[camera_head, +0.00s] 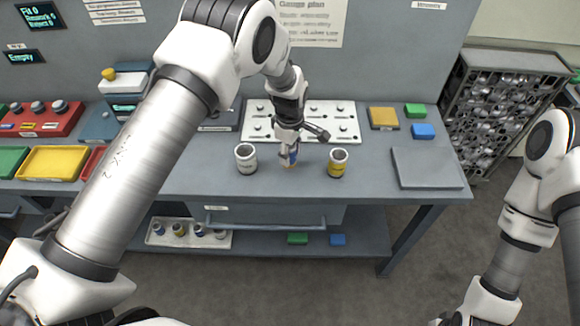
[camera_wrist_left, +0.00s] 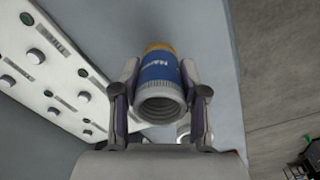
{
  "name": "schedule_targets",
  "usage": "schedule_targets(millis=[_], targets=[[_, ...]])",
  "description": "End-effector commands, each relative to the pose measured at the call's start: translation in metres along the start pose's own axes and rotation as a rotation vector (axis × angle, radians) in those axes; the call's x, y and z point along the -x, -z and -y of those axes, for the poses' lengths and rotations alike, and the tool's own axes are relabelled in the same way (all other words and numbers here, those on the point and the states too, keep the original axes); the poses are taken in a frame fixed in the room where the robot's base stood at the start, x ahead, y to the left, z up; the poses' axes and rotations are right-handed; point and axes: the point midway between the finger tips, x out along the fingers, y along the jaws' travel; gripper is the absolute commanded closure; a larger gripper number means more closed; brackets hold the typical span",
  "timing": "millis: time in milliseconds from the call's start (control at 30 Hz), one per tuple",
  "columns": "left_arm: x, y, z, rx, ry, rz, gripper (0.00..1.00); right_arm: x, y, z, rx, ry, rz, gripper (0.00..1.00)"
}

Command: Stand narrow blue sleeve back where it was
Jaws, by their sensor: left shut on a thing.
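My left gripper (camera_head: 289,153) is shut on the narrow blue sleeve (camera_head: 291,158) over the middle of the bench. The left wrist view shows the blue sleeve (camera_wrist_left: 160,70) between the two fingers (camera_wrist_left: 159,98), with a blue band, white lettering, a grey ribbed open end towards the camera and an orange-yellow far end. I cannot tell whether it touches the bench top. A white sleeve with a dark label (camera_head: 246,159) stands to its left. A yellow-banded sleeve (camera_head: 338,164) stands to its right. My right gripper is out of view.
A white panel with knobs (camera_head: 345,122) lies behind the gripper. A tray of sleeves (camera_head: 188,239) is on the lower shelf. Bare bench lies between the standing sleeves.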

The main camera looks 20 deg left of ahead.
Motion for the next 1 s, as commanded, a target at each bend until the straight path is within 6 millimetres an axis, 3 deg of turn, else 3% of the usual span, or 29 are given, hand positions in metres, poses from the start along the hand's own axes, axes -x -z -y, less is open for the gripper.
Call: schedule_targets(millis=[167,467,500,567,900,1000], targets=[[-0.033,0.0,0.001,-0.001,0.002,0.0,0.92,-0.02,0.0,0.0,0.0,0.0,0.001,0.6],[-0.034,-0.001,0.001,-0.001,0.001,0.0,0.92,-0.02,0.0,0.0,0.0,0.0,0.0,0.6],[-0.034,-0.001,0.001,-0.001,0.001,0.001,0.5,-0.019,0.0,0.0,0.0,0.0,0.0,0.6],[-0.033,-0.001,0.001,-0.002,0.001,0.001,0.32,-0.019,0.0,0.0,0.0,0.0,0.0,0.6],[-0.029,-0.001,0.001,-0.002,0.001,0.001,0.32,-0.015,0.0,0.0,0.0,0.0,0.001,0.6],[-0.021,-0.001,0.0,-0.002,-0.002,0.0,0.32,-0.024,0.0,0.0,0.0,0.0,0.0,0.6]])
